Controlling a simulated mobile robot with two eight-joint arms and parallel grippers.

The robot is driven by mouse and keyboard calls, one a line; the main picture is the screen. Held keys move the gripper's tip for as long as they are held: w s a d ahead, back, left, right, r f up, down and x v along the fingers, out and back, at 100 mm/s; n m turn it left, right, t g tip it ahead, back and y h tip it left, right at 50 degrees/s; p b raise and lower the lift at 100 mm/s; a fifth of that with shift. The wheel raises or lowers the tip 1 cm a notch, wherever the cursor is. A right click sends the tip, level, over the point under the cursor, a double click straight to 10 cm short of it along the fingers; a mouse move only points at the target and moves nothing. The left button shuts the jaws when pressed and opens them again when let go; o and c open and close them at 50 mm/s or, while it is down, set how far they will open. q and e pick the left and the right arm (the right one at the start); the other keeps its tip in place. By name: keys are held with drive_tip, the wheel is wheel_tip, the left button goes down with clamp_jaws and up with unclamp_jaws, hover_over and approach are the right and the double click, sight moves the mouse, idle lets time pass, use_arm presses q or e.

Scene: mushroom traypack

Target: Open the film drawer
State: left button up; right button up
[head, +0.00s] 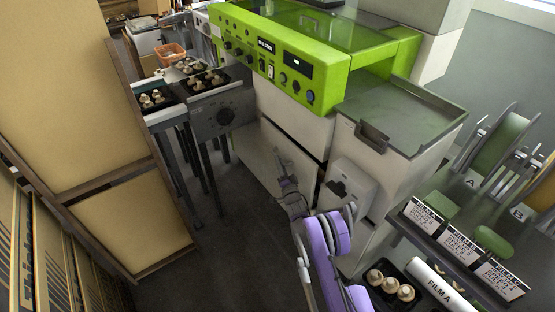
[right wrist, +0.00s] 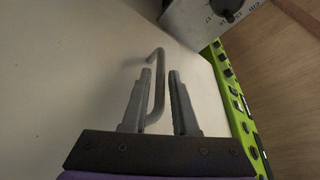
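The film drawer is most likely the plain white front (head: 262,150) low on the green-topped packing machine (head: 270,52); it looks closed, but I cannot be sure. My right gripper (head: 281,158) is at this front. In the right wrist view the pale front (right wrist: 70,70) fills the left side, with a grey bent bar handle (right wrist: 159,65) on it. My right gripper (right wrist: 160,80) is open, with its fingers on either side of the bar. The bar runs between them with gaps visible; I see no grip. My left gripper is not in view.
A white box (head: 346,188) with a dark knob stands right of my gripper. A steel side table (head: 410,115) is beyond it. A film roll marked FILM A (head: 440,284) and a mushroom tray (head: 392,288) lie lower right. A tan panel (head: 75,90) stands left; dark floor is clear between.

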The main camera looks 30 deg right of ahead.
drive_tip(key=shift+x, duration=1.25)
clamp_jaws()
idle(0.5)
